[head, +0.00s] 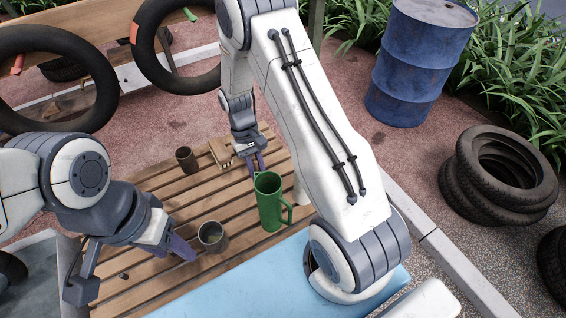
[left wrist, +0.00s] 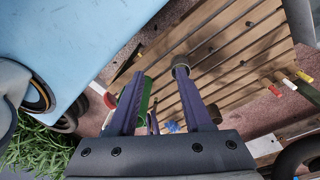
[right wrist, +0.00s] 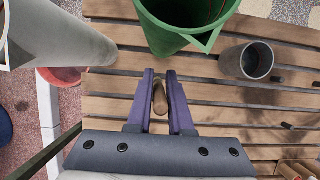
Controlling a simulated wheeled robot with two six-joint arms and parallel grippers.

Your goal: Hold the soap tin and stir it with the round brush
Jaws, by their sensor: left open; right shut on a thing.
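The grey soap tin (head: 213,237) stands upright on the slatted table, with dull contents showing inside. My left gripper (head: 183,246) is open and low beside the tin. In the left wrist view a round form, probably the tin (left wrist: 181,66), shows at the right fingertip; I cannot tell whether they touch. My right gripper (head: 254,162) points down behind the green jug. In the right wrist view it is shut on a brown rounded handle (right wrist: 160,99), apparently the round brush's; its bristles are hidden. The tin (right wrist: 248,62) is apart from this gripper, up and right.
The tall green jug (head: 268,204) stands between my right gripper and the blue cloth (head: 225,288). A dark brown cup (head: 186,160) and tan wooden pieces (head: 220,152) stand farther back. A white object (head: 301,192) is partly behind my right arm. The left-middle slats are mostly bare.

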